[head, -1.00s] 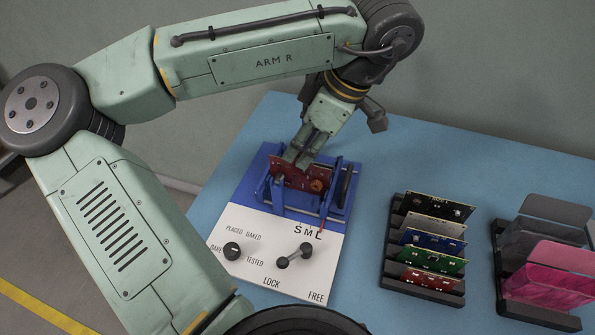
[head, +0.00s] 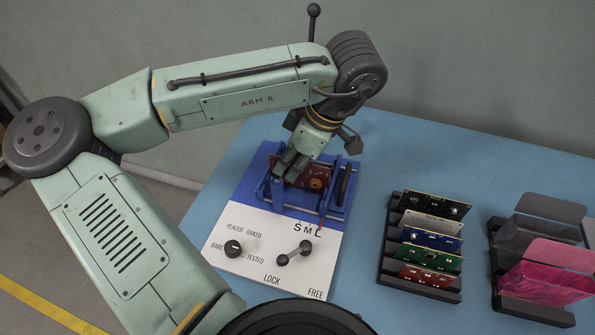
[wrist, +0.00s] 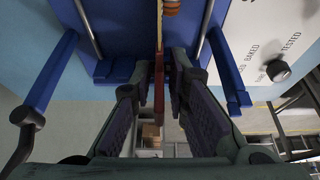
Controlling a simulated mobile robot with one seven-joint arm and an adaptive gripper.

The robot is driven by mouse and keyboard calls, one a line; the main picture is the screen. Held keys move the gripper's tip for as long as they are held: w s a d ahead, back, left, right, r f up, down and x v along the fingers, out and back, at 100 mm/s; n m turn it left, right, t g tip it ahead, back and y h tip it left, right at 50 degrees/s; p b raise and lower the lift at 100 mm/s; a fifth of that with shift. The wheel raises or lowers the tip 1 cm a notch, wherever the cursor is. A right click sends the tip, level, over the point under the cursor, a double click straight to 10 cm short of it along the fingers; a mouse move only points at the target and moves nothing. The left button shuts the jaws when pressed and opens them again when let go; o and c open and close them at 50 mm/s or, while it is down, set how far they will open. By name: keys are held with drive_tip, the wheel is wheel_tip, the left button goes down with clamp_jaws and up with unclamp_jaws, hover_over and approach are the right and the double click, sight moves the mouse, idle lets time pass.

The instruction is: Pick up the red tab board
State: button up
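A red board (head: 317,178) stands on edge in the blue fixture (head: 349,212). In the wrist view the board (wrist: 159,75) shows edge-on as a thin red strip. My gripper (head: 289,168) is at the left part of the board, pointing down at it. In the wrist view my gripper's fingers (wrist: 159,88) are on both sides of the board, with a narrow gap seeming to show on each side. My fingers hide the board's left part in the head view. Another red board (head: 425,276) stands in the front slot of the dark rack (head: 450,296).
The rack also holds black, grey, blue and green boards. A second rack (head: 530,312) with grey and pink panels stands at the far right. The white panel (head: 262,268) in front of the fixture carries a dial (head: 233,248) and a lever (head: 294,253). The blue table is clear behind the racks.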

clamp_jaws()
idle(0.3)
wheel_tip(320, 180, up, 10)
drive_tip(key=shift+r+b, duration=0.1)
drive_tip(key=shift+b, duration=0.25)
idle(0.3)
wheel_tip(320, 180, up, 2)
drive_tip(key=shift+r+p, duration=0.2)
drive_tip(key=shift+p, duration=0.9)
drive_tip(key=shift+w+f, duration=0.1)
